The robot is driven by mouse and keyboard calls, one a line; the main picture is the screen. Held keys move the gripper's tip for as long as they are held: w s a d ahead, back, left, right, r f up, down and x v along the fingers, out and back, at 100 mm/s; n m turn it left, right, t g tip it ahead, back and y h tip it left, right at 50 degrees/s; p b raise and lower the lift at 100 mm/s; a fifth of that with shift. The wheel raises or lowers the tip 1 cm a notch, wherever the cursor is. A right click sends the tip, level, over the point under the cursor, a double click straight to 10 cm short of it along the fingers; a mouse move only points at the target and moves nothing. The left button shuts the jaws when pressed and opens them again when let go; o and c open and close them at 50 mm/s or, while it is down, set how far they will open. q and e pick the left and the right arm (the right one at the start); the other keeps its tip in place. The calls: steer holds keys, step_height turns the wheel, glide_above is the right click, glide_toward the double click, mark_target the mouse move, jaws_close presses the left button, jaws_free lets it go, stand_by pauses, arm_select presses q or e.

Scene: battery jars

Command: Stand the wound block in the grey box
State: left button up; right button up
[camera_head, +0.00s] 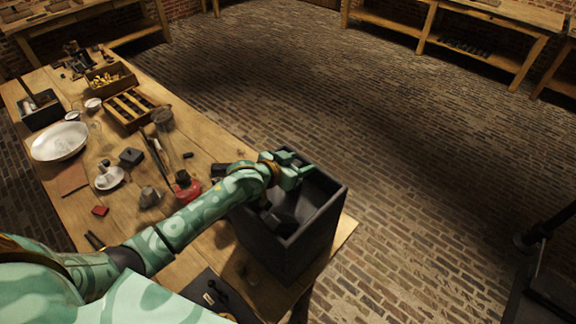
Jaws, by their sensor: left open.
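The grey box (325,228) is tall, dark and open-topped, and stands at the near right end of the wooden table. My left gripper (308,172) is open over the box's mouth, by its far rim, and I see nothing between its fingers. A dark, rounded object (284,223) is down inside the box near its front wall. It may be the wound block, but shadow hides its shape, and I cannot tell whether it is upright or tilted. My left forearm covers the box's left rim. My right gripper is out of view.
On the table left of my arm are a red-based item (188,190), a small dark block (131,157), a white dish (109,178), a large white bowl (60,141) and a wooden tray (128,108). Brick floor (430,190) lies open to the right.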

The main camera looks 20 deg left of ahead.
arm_select(q)
steer(key=p+v, duration=0.1)
steer(key=v, duration=1)
steer(key=shift+s, duration=0.3)
stand_by(0.6)
